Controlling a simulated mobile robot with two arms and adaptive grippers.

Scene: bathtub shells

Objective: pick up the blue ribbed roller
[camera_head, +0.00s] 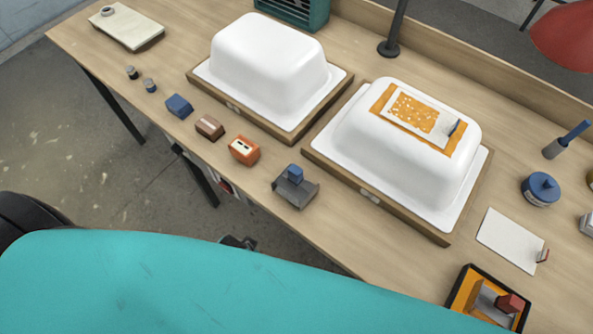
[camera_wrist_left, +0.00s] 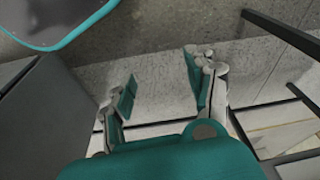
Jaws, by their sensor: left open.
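A blue and grey tool (camera_head: 567,139) lies at the far right of the bench in the head view. It is the likeliest blue ribbed roller, but it is too small for me to make out ribs. My left gripper shows in the left wrist view (camera_wrist_left: 162,92), with its two fingers apart and nothing between them. It hangs over the grey floor, away from the tool. My right gripper is not in view.
Two white tub shells (camera_head: 268,62) (camera_head: 405,155) stand on wooden boards on the bench (camera_head: 200,60). Several small blocks line the front edge. A blue round pot (camera_head: 540,189), a white card (camera_head: 511,240) and an orange-lined tray (camera_head: 462,292) are at the right.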

